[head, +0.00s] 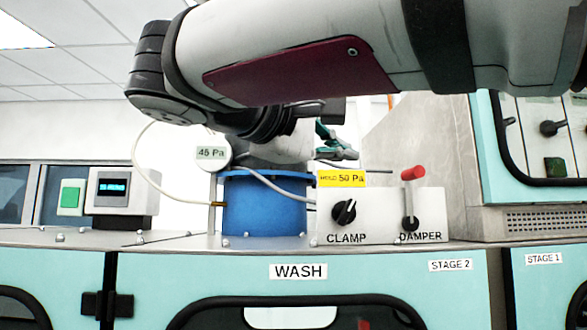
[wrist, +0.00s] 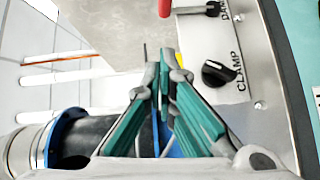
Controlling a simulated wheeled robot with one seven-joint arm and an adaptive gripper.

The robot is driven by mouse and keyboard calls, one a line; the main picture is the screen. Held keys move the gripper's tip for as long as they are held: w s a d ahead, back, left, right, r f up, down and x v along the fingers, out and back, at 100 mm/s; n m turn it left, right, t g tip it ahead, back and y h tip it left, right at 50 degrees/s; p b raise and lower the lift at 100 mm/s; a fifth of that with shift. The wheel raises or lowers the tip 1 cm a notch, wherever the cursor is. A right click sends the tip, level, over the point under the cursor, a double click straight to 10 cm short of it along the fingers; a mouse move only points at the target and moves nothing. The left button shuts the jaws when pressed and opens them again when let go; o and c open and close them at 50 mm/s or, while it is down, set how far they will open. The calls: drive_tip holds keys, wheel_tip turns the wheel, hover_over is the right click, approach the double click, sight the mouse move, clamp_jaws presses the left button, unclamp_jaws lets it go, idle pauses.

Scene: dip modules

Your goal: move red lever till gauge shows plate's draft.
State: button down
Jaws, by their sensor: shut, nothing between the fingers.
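The red lever (head: 413,173) stands nearly upright on the white panel labelled DAMPER. Its red grip also shows at the top edge of the wrist view (wrist: 164,8). The round gauge (head: 211,153) reads 45 Pa. The yellow plate (head: 341,179) reads HOLD 50 Pa. My gripper (head: 347,154) is shut and empty, above the yellow plate and up and left of the lever, apart from it. In the wrist view, its green fingers (wrist: 164,58) meet below the lever's grip. Part of the gripper is hidden behind my arm in the head view.
A black CLAMP knob (head: 344,212) sits left of the lever on the same panel; it also shows in the wrist view (wrist: 219,73). A blue cylinder (head: 264,205) with a pale hose stands left of the panel. A steel housing (head: 440,150) rises behind and right.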

drive_tip(key=w+d+f+p, duration=0.1)
drive_tip(key=w+d, duration=0.4)
drive_tip(key=d, duration=0.5)
drive_tip(key=shift+w+p, duration=0.4)
drive_tip(key=shift+p, duration=0.25)
drive_tip(key=shift+d, duration=0.7)
